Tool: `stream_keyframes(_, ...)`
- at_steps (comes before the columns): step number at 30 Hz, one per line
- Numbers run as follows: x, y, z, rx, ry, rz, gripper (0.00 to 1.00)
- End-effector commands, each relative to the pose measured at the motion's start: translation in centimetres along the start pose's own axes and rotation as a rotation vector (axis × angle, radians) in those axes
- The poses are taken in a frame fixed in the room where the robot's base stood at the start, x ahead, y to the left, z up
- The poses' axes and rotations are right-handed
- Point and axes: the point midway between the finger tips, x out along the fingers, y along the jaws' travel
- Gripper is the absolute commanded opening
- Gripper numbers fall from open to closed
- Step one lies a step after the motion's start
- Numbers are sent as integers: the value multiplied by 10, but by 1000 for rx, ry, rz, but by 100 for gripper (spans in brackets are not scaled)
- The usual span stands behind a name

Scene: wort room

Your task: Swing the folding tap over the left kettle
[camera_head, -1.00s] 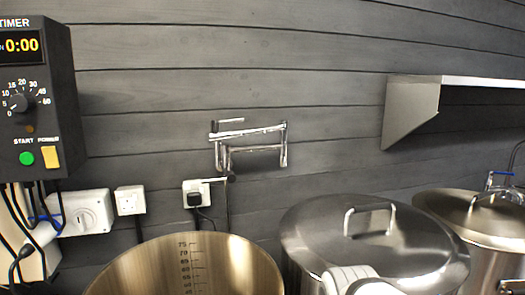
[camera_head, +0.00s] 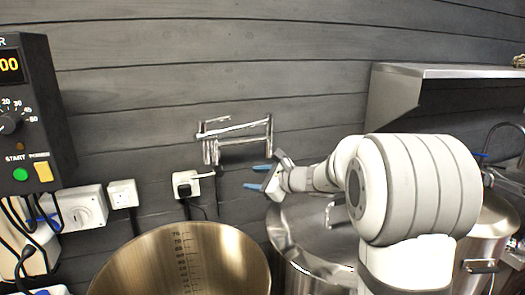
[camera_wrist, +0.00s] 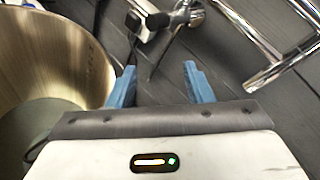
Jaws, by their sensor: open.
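The folding tap (camera_head: 236,138) is a chrome, jointed pipe fixed to the dark plank wall, folded against it. In the wrist view its chrome tubes (camera_wrist: 256,40) run along the upper right. The left kettle (camera_head: 185,262) is open, with volume marks inside; its wall also shows at the left of the wrist view (camera_wrist: 62,50). My gripper (camera_head: 256,177) has blue fingers, open and empty. It is to the right of and slightly below the tap, apart from it. In the wrist view my gripper (camera_wrist: 157,84) has nothing between its fingers.
A lidded kettle (camera_head: 300,240) stands under my arm, partly hidden, with another kettle (camera_head: 497,225) at the right. A timer box (camera_head: 30,120), sockets (camera_head: 122,194) and a plug (camera_head: 186,187) with cables are at the left. A steel shelf (camera_head: 400,90) juts out at upper right.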

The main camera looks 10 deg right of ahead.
Motion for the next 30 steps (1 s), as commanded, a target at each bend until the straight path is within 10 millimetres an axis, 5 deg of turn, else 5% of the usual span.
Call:
stream_keyframes(3,15,-56,-24,239,-64,-168,46)
stream_keyframes(9,20,-116,-57,506,-156,-362,46)
stream_keyframes(16,26,-138,-67,593,-190,-426,46)
stream_keyframes(30,84,-166,-62,589,-190,-423,46)
